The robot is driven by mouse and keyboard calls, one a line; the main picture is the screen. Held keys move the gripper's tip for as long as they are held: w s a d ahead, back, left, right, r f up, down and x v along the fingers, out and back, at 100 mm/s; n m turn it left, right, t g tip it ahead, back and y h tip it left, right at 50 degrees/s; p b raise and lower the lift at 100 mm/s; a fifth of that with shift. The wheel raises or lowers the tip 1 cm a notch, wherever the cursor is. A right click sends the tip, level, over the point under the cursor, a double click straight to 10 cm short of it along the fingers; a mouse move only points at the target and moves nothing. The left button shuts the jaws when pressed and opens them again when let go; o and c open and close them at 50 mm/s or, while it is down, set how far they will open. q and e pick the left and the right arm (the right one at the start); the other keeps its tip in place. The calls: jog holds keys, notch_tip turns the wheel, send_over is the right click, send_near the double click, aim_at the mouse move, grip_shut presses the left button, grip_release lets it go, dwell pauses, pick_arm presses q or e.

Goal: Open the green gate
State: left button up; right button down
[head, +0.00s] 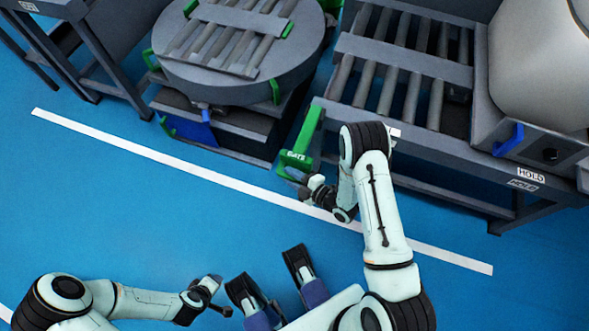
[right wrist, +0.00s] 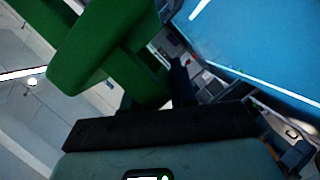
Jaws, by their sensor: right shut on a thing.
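The green gate (head: 308,133) is a green bar with a labelled green end piece, at the left end of the roller conveyor in the head view. My right gripper (head: 297,178) is at the gate's near end and is shut on it. The gate also shows large and close in the right wrist view (right wrist: 100,50), where it hides much of the fingers. My left gripper (head: 222,292) is low in the head view, away from the gate over the blue floor. Its fingers are too small to tell open from shut.
The roller conveyor (head: 400,48) stands behind the gate, with a blue lever (head: 508,140) and HOLD label at right. A round roller turntable (head: 240,72) stands to the left. A white line (head: 180,168) crosses the floor.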

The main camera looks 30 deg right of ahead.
jog(key=shift+d+f, duration=0.1)
jog(key=c, duration=1)
grip_release()
pick_arm(q)
jog(key=shift+g+h, duration=0.3)
jog(key=shift+g, duration=0.4)
jog(key=s+r, duration=0.1)
jog(key=s+d+r+p, duration=0.1)
jog(key=s+d+p, duration=0.1)
jog(key=s, duration=0.1)
jog(key=shift+r, duration=0.4)
pick_arm(e)
jog(key=v, duration=1.3)
jog(key=shift+s, duration=0.2)
